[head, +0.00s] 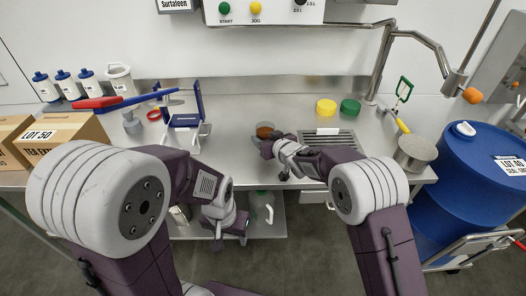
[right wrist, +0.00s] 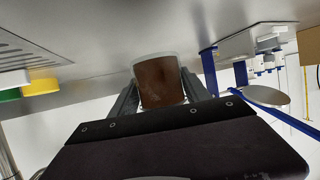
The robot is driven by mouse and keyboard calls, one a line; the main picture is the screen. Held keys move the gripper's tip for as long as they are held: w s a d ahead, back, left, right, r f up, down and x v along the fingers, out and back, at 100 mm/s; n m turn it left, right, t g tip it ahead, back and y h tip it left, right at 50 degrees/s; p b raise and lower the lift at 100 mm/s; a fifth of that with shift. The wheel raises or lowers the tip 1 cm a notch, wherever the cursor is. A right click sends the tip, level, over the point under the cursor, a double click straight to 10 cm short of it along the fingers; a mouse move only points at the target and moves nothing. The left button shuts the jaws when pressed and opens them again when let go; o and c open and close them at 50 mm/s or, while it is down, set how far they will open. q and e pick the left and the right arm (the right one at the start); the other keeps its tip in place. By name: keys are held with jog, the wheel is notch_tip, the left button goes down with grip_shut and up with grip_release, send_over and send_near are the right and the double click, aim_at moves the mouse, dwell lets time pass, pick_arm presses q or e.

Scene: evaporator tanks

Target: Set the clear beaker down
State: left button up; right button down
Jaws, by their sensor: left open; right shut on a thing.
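The clear beaker (head: 264,128), with brown contents, is at the tip of my right gripper (head: 266,140), over the middle of the steel bench. In the right wrist view the beaker (right wrist: 158,80) sits between the two fingers of my right gripper (right wrist: 160,95), which are shut on it. Whether its base touches the bench I cannot tell. My left gripper (head: 232,232) is open and empty, low in front of the bench edge, far from the beaker.
A drain grate (head: 328,141) lies right of the beaker, with yellow (head: 326,107) and green (head: 350,108) lids behind it. A blue stand (head: 186,119) is to the left. A steel pot (head: 415,153) stands at the right end. Bare bench surrounds the beaker.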

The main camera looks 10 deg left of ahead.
jog(key=shift+a, duration=0.3)
jog(key=shift+f+b, duration=0.75)
jog(key=shift+f, duration=1.3)
jog(key=shift+f, duration=0.15)
jog(key=c, duration=0.5)
grip_release()
